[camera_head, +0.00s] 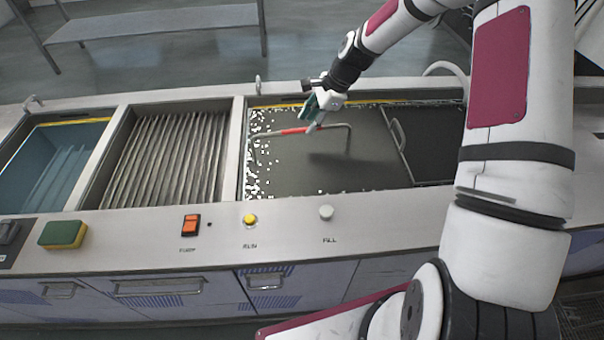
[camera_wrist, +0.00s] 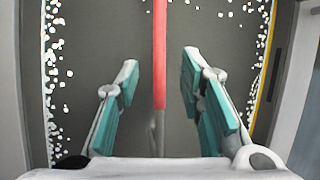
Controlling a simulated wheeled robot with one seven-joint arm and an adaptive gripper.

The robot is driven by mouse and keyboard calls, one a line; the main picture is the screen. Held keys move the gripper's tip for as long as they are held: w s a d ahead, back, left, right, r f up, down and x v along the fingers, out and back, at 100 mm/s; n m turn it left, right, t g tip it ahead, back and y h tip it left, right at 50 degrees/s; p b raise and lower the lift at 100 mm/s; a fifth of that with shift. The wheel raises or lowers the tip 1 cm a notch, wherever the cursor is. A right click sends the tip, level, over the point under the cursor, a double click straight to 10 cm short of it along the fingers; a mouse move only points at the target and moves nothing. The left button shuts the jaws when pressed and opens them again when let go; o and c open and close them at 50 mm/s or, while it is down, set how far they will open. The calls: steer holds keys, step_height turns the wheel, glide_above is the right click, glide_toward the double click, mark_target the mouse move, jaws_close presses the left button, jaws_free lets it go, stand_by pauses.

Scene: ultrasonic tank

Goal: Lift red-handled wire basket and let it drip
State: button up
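The basket's handle shows in the head view as a bent grey metal bar with a red grip (camera_head: 295,131), standing over the dark tank bay (camera_head: 330,172). Its two ends go down to the dark surface, and the basket body is hidden. My gripper (camera_head: 314,117) is at the handle, near the right end of the red part. In the wrist view, my gripper (camera_wrist: 159,68) is open with teal finger pads on both sides. The red grip (camera_wrist: 159,50) runs lengthwise between the fingers, with a visible gap on each side. Whether the fingertips reach below the bar cannot be told.
White specks line the tank bay's edges. A lid or panel with a grey handle (camera_head: 399,137) lies at right. To the left are a ribbed bay (camera_head: 168,155) and a blue basin (camera_head: 55,165). A sponge (camera_head: 63,234) and several buttons sit on the front ledge.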

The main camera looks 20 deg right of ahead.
mark_target(304, 129)
steer(key=shift+p+x, duration=0.3)
steer(key=shift+x, duration=2.05)
jaws_close()
steer(key=shift+r, duration=0.1)
